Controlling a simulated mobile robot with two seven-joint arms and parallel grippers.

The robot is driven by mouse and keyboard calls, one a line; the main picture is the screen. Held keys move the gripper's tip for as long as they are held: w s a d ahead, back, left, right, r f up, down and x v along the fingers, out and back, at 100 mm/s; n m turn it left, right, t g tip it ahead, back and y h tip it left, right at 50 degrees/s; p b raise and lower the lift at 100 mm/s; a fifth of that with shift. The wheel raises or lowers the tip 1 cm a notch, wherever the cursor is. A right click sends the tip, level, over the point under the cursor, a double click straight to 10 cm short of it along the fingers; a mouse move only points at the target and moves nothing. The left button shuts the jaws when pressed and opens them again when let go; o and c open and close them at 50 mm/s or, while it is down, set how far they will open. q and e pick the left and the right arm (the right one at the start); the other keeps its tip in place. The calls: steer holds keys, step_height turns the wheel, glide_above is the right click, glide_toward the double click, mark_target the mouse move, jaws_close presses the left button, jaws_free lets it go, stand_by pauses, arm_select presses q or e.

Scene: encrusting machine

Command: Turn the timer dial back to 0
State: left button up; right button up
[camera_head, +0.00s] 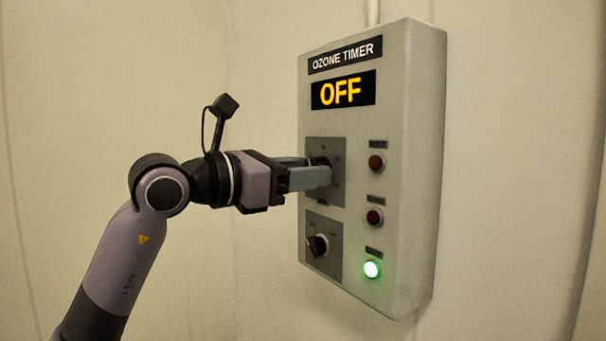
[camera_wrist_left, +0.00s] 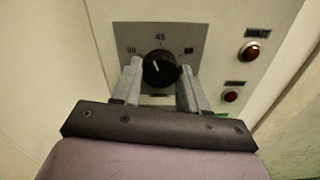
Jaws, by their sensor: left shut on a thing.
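The ozone timer box (camera_head: 420,120) hangs on the wall, and its display (camera_head: 343,91) reads "OFF" in orange. The black timer dial (camera_head: 320,163) sits on the upper grey plate, partly hidden by my gripper. In the left wrist view the dial (camera_wrist_left: 160,70) shows whole, with its white mark pointing up and slightly left, near the "45" label. My left gripper (camera_head: 318,174) reaches the dial from the left. In the wrist view its fingers (camera_wrist_left: 158,84) stand on both sides of the dial, shut on it. My right gripper is not in view.
A smaller black switch (camera_head: 318,245) sits on a lower plate below my gripper. Two dark red lamps (camera_head: 376,164) (camera_head: 374,217) and a lit green lamp (camera_head: 372,269) run down the right of the panel. The wall around the box is bare.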

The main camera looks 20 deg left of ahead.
arm_select(q)
steer(key=n+p, duration=0.3)
steer(key=n, duration=1.6)
steer(key=shift+n+p, duration=0.35)
steer(key=shift+n, duration=0.05)
steer(key=o, duration=1.1)
steer(key=shift+c, duration=0.2)
steer(key=b+v, duration=0.1)
steer(key=v, duration=0.6)
steer(key=shift+s, duration=0.1)
